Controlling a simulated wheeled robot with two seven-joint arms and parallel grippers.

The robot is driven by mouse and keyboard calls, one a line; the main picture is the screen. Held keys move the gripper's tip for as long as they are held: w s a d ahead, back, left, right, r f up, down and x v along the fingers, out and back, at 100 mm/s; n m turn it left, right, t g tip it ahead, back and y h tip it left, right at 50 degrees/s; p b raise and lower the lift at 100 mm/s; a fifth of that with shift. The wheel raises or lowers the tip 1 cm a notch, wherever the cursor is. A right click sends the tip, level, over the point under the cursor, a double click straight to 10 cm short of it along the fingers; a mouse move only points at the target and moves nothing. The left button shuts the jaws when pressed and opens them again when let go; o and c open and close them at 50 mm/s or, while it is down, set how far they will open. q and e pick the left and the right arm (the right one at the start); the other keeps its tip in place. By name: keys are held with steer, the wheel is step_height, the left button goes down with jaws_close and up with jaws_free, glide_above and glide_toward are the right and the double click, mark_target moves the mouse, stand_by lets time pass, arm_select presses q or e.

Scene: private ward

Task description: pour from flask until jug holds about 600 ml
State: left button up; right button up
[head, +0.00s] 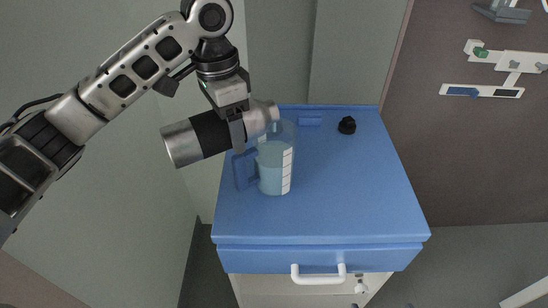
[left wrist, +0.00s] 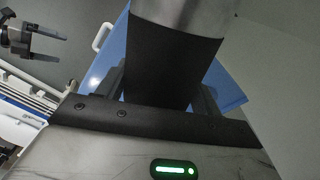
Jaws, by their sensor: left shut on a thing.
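The silver flask (head: 182,143) with a black band lies tipped nearly level, its mouth end slightly higher and to the right. My left gripper (head: 237,132) is shut around it; the black band (left wrist: 172,65) fills the left wrist view between the fingers. The flask's mouth is at the rim of the clear jug (head: 274,172). The jug stands upright on the blue cabinet top, with a blue handle and a white scale strip. Pale blue liquid fills much of it; the exact level is unreadable. No stream is discernible. My right gripper (left wrist: 38,36) is open and empty in the left wrist view.
A small black cap (head: 347,125) lies at the back of the blue cabinet top (head: 350,195). A drawer with a white handle (head: 318,275) is at the front. Wall fittings (head: 482,91) are at upper right.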

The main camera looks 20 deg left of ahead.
arm_select(q)
steer(key=shift+r, duration=0.1)
step_height(320, 180, up, 2)
steer(key=shift+s+a+r+t+h, duration=0.1)
steer(key=shift+t+h, duration=1.1)
